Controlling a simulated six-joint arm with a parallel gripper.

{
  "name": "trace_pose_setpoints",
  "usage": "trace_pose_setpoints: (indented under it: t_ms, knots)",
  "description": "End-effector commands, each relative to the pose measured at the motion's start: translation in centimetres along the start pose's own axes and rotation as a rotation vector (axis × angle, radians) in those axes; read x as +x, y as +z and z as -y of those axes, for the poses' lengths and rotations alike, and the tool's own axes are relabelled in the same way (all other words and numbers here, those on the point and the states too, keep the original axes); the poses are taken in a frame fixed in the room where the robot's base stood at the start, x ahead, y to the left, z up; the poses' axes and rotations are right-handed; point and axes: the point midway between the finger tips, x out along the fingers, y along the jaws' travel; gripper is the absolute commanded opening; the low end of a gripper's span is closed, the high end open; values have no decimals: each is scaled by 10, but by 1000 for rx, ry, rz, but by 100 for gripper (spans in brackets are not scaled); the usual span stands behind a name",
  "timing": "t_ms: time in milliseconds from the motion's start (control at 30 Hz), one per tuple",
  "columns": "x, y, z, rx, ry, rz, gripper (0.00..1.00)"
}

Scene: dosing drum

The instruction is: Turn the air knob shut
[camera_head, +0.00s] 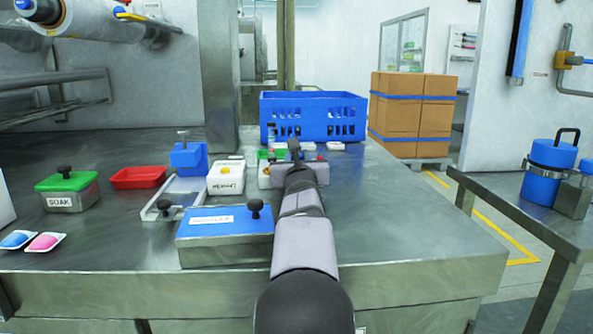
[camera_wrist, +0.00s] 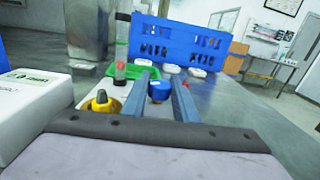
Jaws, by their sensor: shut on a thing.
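A light panel (camera_wrist: 121,92) carries a yellow knob (camera_wrist: 100,103) at the left and a blue knob (camera_wrist: 159,90) farther right in the wrist view. My gripper (camera_wrist: 160,84) reaches over the panel with one finger on each side of the blue knob, shut on it. No label shows on either knob, so I cannot read which is the air knob. In the head view my gripper (camera_head: 294,148) is at the panel (camera_head: 264,180), and my arm covers most of it and the blue knob.
A blue crate (camera_head: 313,107) stands behind the panel, with a green tray (camera_wrist: 118,70) before it. A white labelled box (camera_head: 226,178) is close on the left. A blue-lidded box (camera_head: 225,245) lies beside my arm. The steel table (camera_head: 400,215) is clear on the right.

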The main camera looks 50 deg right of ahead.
Motion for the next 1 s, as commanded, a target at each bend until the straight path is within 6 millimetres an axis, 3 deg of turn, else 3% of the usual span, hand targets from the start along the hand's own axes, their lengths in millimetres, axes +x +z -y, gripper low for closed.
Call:
trace_pose_setpoints:
  t_ms: [367, 400, 467, 833, 1000]
  knots:
    - [-1, -5, 2, -1, -8, -15, 4]
    - [-1, -5, 2, -1, -8, -16, 36]
    - [-1, -5, 2, -1, -7, -15, 45]
    - [-1, -2, -1, 0, -1, -9, 45]
    - [-1, 10, -1, 0, 0, -7, 45]
